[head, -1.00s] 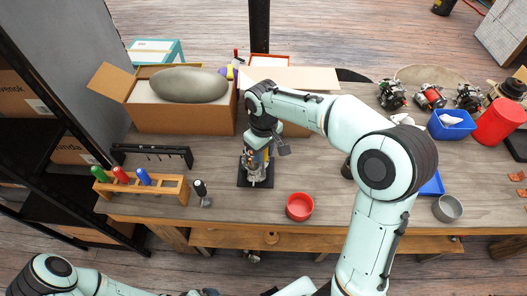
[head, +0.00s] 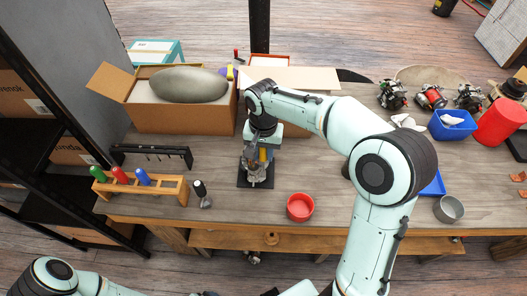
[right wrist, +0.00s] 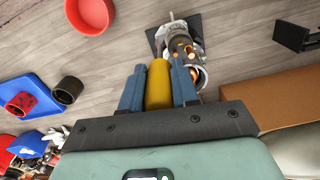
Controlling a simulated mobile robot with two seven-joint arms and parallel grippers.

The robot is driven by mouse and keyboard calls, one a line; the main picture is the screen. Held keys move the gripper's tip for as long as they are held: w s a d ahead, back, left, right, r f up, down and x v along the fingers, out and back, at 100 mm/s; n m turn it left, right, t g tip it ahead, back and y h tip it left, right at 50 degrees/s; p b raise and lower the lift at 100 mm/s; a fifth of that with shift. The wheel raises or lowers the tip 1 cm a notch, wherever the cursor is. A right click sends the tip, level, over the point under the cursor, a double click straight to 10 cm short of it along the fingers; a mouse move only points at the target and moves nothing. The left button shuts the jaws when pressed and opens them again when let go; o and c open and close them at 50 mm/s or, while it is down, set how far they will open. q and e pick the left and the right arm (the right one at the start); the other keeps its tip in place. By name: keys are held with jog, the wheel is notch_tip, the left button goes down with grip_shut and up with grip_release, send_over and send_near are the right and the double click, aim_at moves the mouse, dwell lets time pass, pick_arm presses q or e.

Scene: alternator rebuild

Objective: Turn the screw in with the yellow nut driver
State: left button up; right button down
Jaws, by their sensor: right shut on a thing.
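My right gripper (right wrist: 157,88) is shut on the yellow nut driver (right wrist: 158,80), whose handle sits between the two blue-grey fingers. The handle also shows in the head view (head: 263,155), just over the alternator. The alternator (head: 253,173) stands on a black base plate (head: 266,182) near the middle of the bench. In the right wrist view the alternator (right wrist: 180,44), with copper-coloured parts, lies just beyond the fingers. The driver's tip and the screw are hidden, so I cannot tell whether they touch. My left arm shows at the lower left of the head view, but its gripper does not.
A wooden rack (head: 160,188) with green, red and blue handled tools stands left, a dark-handled tool (head: 201,193) beside it. A red bowl (head: 300,207) sits front right of the alternator. A cardboard box (head: 180,118) stands behind.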

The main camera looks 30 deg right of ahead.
jog(key=m, duration=0.4)
jog(key=shift+m, duration=0.4)
jog(key=m, duration=0.3)
jog(key=shift+m, duration=0.7)
